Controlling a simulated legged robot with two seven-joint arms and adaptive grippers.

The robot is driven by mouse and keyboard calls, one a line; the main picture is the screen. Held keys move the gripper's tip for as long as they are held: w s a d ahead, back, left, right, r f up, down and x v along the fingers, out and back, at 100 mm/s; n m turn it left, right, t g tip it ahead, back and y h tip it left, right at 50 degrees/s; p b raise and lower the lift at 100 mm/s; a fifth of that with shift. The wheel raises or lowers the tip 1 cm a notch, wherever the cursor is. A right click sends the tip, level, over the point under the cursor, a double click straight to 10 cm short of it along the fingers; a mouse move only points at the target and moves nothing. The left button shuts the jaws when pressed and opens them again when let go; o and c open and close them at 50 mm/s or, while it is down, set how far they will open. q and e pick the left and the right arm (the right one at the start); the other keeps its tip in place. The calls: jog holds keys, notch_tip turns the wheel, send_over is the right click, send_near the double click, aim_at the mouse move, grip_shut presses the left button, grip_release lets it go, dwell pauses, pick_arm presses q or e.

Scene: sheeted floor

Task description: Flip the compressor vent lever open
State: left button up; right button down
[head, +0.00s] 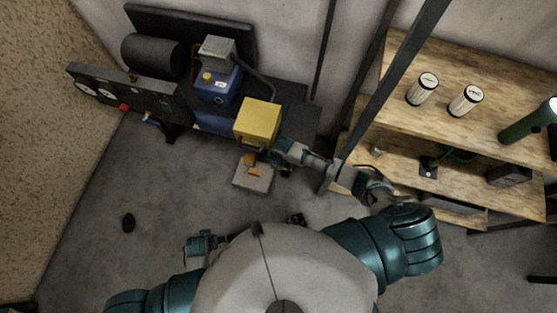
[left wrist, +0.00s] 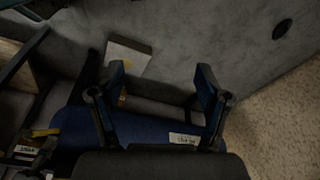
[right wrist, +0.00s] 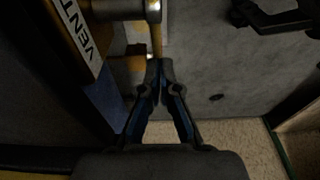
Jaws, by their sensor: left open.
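The compressor (head: 216,88) stands against the wall, with a blue body and a yellow box (head: 258,121) at its right end. In the right wrist view a white VENT label (right wrist: 76,25) is beside a metal valve fitting (right wrist: 125,9). A thin yellow lever (right wrist: 156,40) extends from the fitting to my right gripper (right wrist: 160,66). The right fingers are together at the lever's end; whether they pinch it or only meet it, I cannot tell. My left gripper (head: 200,245) is low, away from the compressor; its fingers (left wrist: 160,75) are apart and empty.
A gauge panel (head: 115,101) stands left of the compressor. A pale box (head: 253,175) lies on the floor below the yellow box. Wooden shelves (head: 445,85) with canisters and a dark post are at the right. The floor at left is mostly clear.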

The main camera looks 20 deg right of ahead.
jog(key=shift+d+f, duration=0.35)
jog(key=shift+f, duration=0.05)
pick_arm(q)
jog(key=shift+d+f, duration=0.15)
jog(key=shift+f, duration=0.2)
pick_arm(e)
jog(key=shift+w, duration=0.1)
pick_arm(q)
jog(key=shift+a+f, duration=0.1)
jog(key=shift+a, duration=0.1)
pick_arm(e)
jog(key=shift+a, duration=0.3)
jog(key=shift+d+r, duration=0.1)
pick_arm(q)
jog(key=shift+s+d, duration=0.1)
pick_arm(e)
notch_tip(320, 180, up, 12)
jog(key=s+d, duration=0.1)
jog(key=shift+d+f, duration=0.15)
jog(key=shift+f, duration=0.1)
